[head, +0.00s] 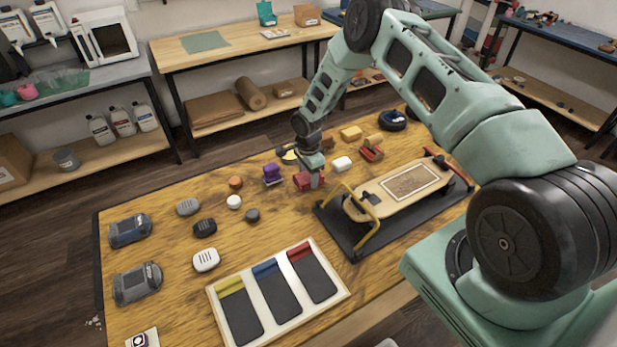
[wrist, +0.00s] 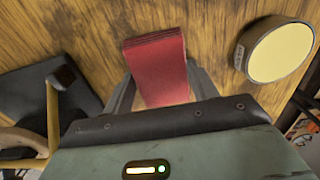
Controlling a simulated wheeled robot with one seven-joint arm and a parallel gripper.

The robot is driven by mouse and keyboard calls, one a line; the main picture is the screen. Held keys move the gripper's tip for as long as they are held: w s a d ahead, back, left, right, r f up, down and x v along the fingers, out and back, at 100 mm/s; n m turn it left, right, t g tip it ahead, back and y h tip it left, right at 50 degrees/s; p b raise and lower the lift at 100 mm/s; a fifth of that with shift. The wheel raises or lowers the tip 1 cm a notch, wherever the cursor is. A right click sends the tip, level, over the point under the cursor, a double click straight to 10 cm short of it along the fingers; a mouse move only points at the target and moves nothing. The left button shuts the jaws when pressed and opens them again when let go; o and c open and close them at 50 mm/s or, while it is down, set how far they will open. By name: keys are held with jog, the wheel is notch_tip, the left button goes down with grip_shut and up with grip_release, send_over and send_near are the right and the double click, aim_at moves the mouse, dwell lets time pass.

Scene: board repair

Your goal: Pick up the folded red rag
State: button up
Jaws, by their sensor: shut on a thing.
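The folded red rag (wrist: 157,65) is between the two fingers of my gripper (wrist: 155,90) in the wrist view, with its layered edge facing up in the picture. In the head view the rag (head: 303,181) is at the middle of the wooden table, partly covered by my gripper (head: 314,182). The fingers are shut on it. I cannot tell whether the rag still touches the table.
A skateboard deck (head: 400,190) lies on a black stand with a yellow bar to the right. A purple item (head: 271,174) stands close left, and a white block (head: 342,163) close right. A tray with coloured sections (head: 340,292) lies in front. Bare wood shows between them.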

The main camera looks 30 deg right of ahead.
aim_at(309, 176)
jog(key=shift+r, duration=0.15)
notch_tip(309, 176, up, 10)
jog(key=b, duration=0.2)
jog(key=shift+b, duration=0.35)
